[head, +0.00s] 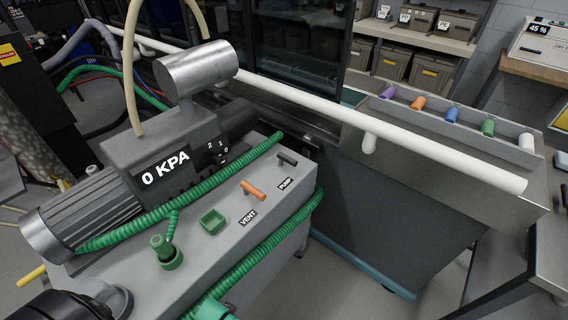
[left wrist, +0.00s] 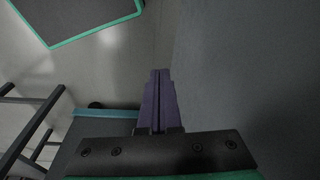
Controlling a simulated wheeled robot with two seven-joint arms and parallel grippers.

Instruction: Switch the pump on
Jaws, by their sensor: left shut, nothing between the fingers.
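The grey pump (head: 165,150) stands on a grey bench at left in the head view, and its display (head: 166,171) reads 0 KPA. A dark lever (head: 287,158) sits on the bench top beside the PUMP label (head: 286,183). An orange lever (head: 253,190) sits beside the VENT label (head: 248,217). My left gripper (left wrist: 160,75) shows in the left wrist view, its two dark purple fingers together and empty. It points along a plain grey surface; I cannot tell whether it touches it. The left gripper is not visible at the levers, and my right gripper is in neither view.
Green ribbed hoses (head: 190,203) cross the bench top. A small green square tray (head: 213,221) and a green fitting (head: 166,252) are there. A long white pipe (head: 370,119) runs behind the bench. A rack of coloured pieces (head: 455,125) is at right.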

